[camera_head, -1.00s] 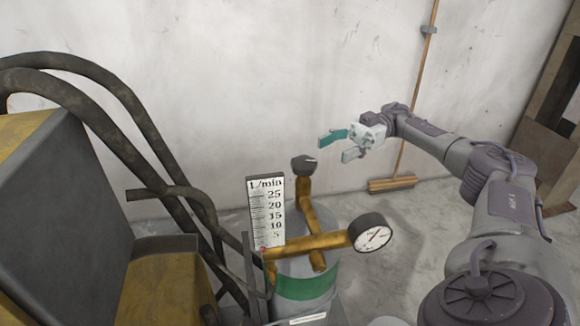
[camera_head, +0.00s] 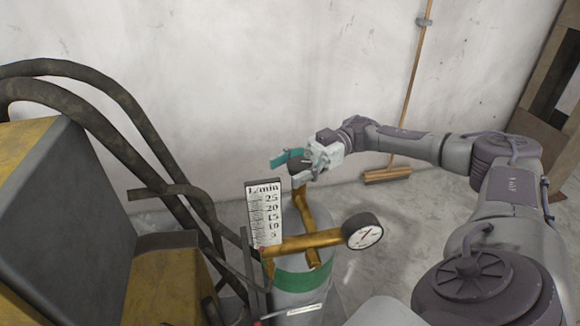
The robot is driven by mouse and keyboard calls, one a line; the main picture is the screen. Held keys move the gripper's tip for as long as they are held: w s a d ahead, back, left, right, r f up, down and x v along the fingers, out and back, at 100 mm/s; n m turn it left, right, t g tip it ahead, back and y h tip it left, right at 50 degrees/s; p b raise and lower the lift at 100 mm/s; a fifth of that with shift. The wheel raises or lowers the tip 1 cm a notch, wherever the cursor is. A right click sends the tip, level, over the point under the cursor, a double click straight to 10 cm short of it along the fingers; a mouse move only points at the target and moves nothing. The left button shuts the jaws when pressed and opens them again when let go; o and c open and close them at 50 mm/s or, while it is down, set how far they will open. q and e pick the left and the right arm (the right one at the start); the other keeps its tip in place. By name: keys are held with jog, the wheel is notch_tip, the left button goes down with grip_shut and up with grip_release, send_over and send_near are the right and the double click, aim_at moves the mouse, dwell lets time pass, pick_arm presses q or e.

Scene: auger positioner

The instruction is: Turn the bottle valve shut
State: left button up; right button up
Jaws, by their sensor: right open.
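The gas bottle (camera_head: 299,282) is grey with a green band and stands upright at the lower middle. Brass pipework (camera_head: 306,243) rises from it. My left gripper is not in view.
A round dial gauge (camera_head: 363,231) sticks out to the right of the pipe. An L/min flow scale (camera_head: 264,214) stands to the left. Thick dark hoses (camera_head: 137,108) and a yellow-grey machine (camera_head: 65,190) fill the left.

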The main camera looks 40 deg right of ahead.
jog(key=shift+r, duration=0.1)
jog(key=c, duration=1)
jog(key=shift+w+r+m+t+h+p, duration=0.15)
jog(key=shift+m+t+p, duration=0.4)
jog(key=shift+t, duration=0.3)
jog(key=shift+w+r+m+t+h+p, duration=0.15)
jog(key=shift+m+t+p, duration=0.4)
jog(key=shift+t, duration=0.3)
jog(key=m+t+h+p, duration=0.1)
jog(key=t, duration=0.1)
jog(key=m+t+h+p, duration=0.1)
jog(key=m+t, duration=0.1)
jog(key=m+t+h+p, duration=0.1)
jog(key=t, duration=0.1)
jog(key=shift+w+d+f+p, duration=0.1)
jog(key=shift+w+d+p, duration=0.15)
jog(key=shift+w+p, duration=0.15)
jog(key=m+t+h+p, duration=0.1)
jog(key=h+p, duration=0.1)
jog(key=m+t+h+p, duration=0.1)
jog(key=m+t+p, duration=0.1)
jog(key=w+m+t+h+p, duration=0.1)
jog(key=m+t+h+p, duration=0.1)
jog(key=p, duration=0.1)
jog(key=shift+d+h, duration=0.3)
jog(key=shift+d, duration=0.1)
jog(key=shift+d+f+m+t+h+p, duration=0.15)
jog(key=shift+f+m+t+h+p, duration=0.1)
jog(key=shift+m+t+h+p, duration=0.5)
